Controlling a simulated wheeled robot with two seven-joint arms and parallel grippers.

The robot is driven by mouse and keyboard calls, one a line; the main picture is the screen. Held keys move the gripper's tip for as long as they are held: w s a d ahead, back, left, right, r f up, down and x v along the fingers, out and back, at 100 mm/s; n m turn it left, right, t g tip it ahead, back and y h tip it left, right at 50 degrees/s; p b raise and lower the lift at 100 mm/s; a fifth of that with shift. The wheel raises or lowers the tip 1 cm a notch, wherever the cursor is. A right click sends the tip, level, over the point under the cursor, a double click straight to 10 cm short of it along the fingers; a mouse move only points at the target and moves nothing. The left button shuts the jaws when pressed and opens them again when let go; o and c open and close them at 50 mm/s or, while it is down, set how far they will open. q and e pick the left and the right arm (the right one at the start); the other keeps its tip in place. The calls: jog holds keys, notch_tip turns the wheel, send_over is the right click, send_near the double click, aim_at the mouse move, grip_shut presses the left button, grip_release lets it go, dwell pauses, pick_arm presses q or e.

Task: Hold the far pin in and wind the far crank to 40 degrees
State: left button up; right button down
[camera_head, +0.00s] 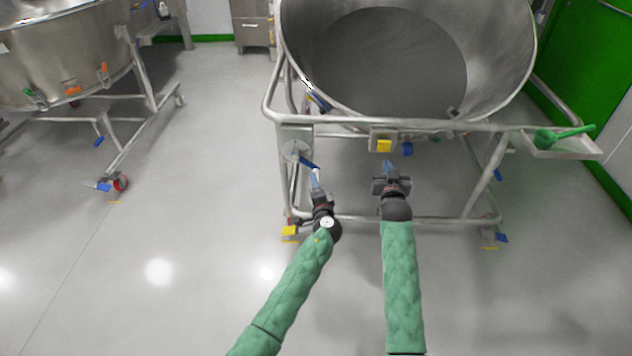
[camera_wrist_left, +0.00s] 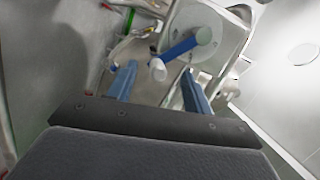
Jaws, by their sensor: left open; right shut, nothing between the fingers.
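A crank with a blue arm (camera_head: 309,162) and a white handle (camera_head: 316,174) sits on a round pale disc (camera_head: 293,150) at the left of the vessel's frame. In the left wrist view the blue arm (camera_wrist_left: 182,47) points down-left to the white handle (camera_wrist_left: 157,69). My left gripper (camera_wrist_left: 159,86) is open; the handle shows between its blue fingers, and contact cannot be told. My right gripper (camera_head: 391,169) is shut and empty, just below a yellow block (camera_head: 383,146) on the front rail. I cannot make out which part is the pin.
A large steel vessel (camera_head: 500,50) stands in the tubular frame (camera_head: 350,121). Another blue bar (camera_head: 319,102) shows at its left. A tray (camera_head: 570,148) with a green scoop (camera_head: 562,134) is at right. Another vessel (camera_head: 65,50) stands at left. Floor between is clear.

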pick_arm(q)
jog(key=shift+s, duration=2.7)
